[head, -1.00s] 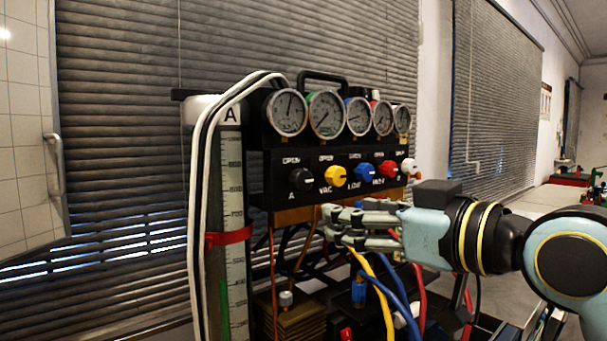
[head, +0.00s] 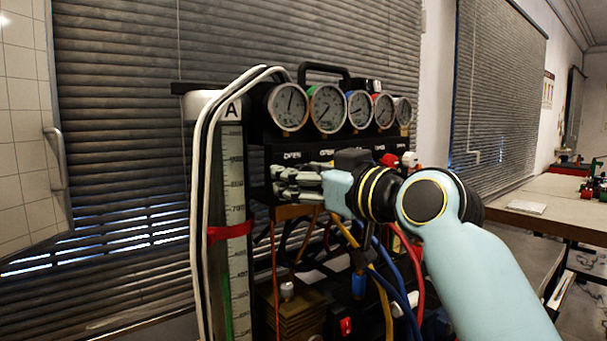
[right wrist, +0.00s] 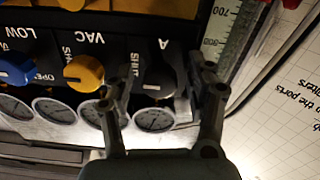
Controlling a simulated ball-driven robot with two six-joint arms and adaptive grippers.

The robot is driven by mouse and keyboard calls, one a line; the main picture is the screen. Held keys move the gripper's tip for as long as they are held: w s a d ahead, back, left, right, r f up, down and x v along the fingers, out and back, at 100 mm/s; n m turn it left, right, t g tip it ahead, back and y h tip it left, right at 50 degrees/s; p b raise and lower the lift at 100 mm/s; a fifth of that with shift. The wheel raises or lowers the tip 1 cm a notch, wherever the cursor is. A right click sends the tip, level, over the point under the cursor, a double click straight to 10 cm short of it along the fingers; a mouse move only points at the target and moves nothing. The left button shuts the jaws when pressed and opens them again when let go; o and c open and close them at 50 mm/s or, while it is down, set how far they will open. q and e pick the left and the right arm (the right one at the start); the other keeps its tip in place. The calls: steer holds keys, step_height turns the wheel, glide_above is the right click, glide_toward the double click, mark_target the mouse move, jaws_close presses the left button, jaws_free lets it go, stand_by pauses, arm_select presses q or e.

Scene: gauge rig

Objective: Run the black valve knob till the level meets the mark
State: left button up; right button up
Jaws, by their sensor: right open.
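The black valve knob (right wrist: 156,76), marked A, shows in the right wrist view between the two fingers of my right gripper (right wrist: 163,82). The fingers are open, one on each side of the knob; I cannot tell if either touches it. In the head view my right gripper (head: 285,182) covers the knob. The sight tube (head: 234,180), with printed numbers, stands left of the panel under the letter A. A red band (head: 230,232) wraps it as the mark. A green strip (head: 228,326) shows low on the tube, below the band. My left gripper is out of view.
A yellow knob (right wrist: 84,73) sits just beside the black one, then a blue knob (right wrist: 18,70). Red and white knobs (head: 410,160) lie farther right. Several round gauges (head: 288,107) line the panel top. White hoses (head: 205,180) run beside the tube. Coloured hoses hang below.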

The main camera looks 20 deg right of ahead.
jaws_close()
steer(key=shift+n, duration=0.4)
steer(key=n+b, duration=0.2)
steer(key=n, duration=0.1)
steer(key=shift+f+n, duration=0.15)
steer(key=shift+n, duration=0.15)
steer(key=n+b, duration=0.2)
steer(key=n, duration=0.2)
steer(key=shift+n, duration=0.3)
steer(key=n+b, duration=0.2)
steer(key=n, duration=0.2)
steer(key=n+b, duration=0.1)
steer(key=n, duration=0.3)
steer(key=shift+n+b, duration=0.3)
steer(key=shift+b, duration=0.1)
steer(key=shift+n, duration=0.3)
